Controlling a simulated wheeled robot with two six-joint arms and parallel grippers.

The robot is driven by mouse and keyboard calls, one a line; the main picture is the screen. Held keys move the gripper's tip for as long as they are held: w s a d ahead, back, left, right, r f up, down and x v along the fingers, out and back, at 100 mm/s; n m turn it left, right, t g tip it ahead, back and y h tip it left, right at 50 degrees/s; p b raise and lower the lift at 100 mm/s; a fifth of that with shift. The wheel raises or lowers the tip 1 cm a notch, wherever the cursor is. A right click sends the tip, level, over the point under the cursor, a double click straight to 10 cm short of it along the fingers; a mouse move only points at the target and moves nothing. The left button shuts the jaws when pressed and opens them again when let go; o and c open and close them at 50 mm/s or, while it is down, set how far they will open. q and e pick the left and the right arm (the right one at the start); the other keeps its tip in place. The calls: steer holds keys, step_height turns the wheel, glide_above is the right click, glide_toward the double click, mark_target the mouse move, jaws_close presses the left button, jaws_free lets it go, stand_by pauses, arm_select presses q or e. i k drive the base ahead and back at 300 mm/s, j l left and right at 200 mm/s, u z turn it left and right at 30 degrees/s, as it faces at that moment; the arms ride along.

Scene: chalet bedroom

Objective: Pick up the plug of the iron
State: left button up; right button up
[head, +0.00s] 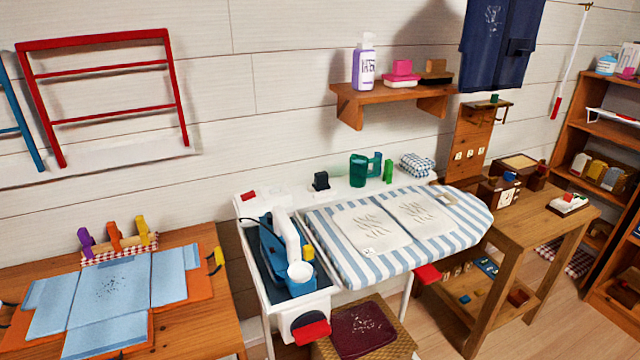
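A blue iron (270,250) with a white upper part rests on the dark pad (312,272) at the left end of the ironing station. A thin dark cord (250,219) shows near its back left. A small black block (320,181) stands upright on the white ledge behind the board; it looks like a plug, but I cannot tell for sure. I cannot trace the cord as far as this block. Neither of my grippers is in view.
The striped ironing board (452,222) holds two pale cloths. Green containers (358,170) and a folded checked cloth (416,165) sit on the ledge. A wall shelf (390,98) hangs above.

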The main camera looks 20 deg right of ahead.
mark_target(321, 178)
steer(key=i+l+u, duration=0.1)
steer(key=l, duration=1)
steer(key=l+u, duration=0.15)
steer(key=l, duration=0.95)
steer(key=i, duration=0.05)
